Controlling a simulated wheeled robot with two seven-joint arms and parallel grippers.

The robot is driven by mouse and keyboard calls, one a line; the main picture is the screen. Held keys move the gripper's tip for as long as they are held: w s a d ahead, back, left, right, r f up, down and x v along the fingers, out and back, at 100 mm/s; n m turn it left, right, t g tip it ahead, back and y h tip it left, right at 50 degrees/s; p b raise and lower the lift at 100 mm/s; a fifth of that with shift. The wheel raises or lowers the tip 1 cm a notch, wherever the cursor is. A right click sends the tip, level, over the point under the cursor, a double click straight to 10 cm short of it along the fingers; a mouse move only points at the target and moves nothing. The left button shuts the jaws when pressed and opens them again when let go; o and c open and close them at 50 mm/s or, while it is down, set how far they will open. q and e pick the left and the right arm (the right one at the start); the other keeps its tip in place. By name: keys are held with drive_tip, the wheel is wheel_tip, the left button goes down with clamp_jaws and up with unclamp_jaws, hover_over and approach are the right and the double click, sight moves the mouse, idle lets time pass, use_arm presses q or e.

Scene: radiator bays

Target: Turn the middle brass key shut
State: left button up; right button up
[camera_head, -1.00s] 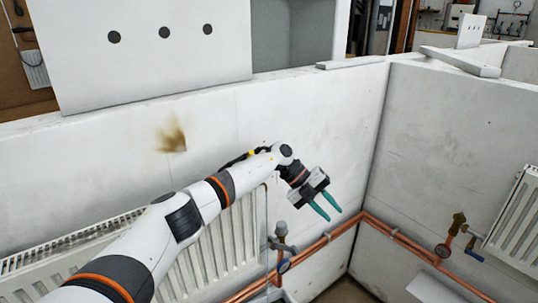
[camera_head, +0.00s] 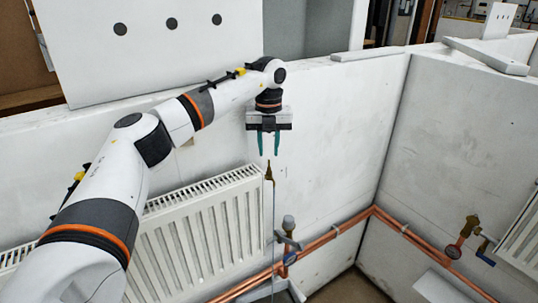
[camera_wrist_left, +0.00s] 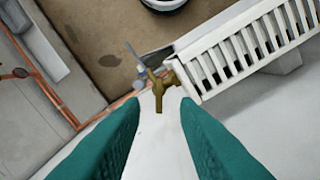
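A brass key (camera_head: 269,172) stands at the top right corner of the white radiator (camera_head: 205,235) on the back wall. It also shows in the left wrist view (camera_wrist_left: 160,88), small, beside the radiator end and between my fingers in the picture. My left gripper (camera_head: 269,154) points straight down just above the key, apart from it. Its two teal fingers are open and empty; they also show in the left wrist view (camera_wrist_left: 161,103). Another brass fitting (camera_head: 472,226) is on the right wall. My right gripper is not in view.
Copper pipes (camera_head: 335,231) run low along both walls and meet at the corner. A white panel with dark holes (camera_head: 160,45) stands behind the wall.

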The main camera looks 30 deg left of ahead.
sight(269, 162)
use_arm(q)
drive_tip(key=shift+f+p, duration=0.3)
drive_tip(key=shift+f, duration=1.65)
clamp_jaws()
drive_tip(key=shift+m, duration=0.4)
drive_tip(key=m+p, duration=0.1)
drive_tip(key=m, duration=0.3)
drive_tip(key=shift+m, duration=0.3)
drive_tip(key=m, duration=0.5)
drive_tip(key=shift+m, duration=0.4)
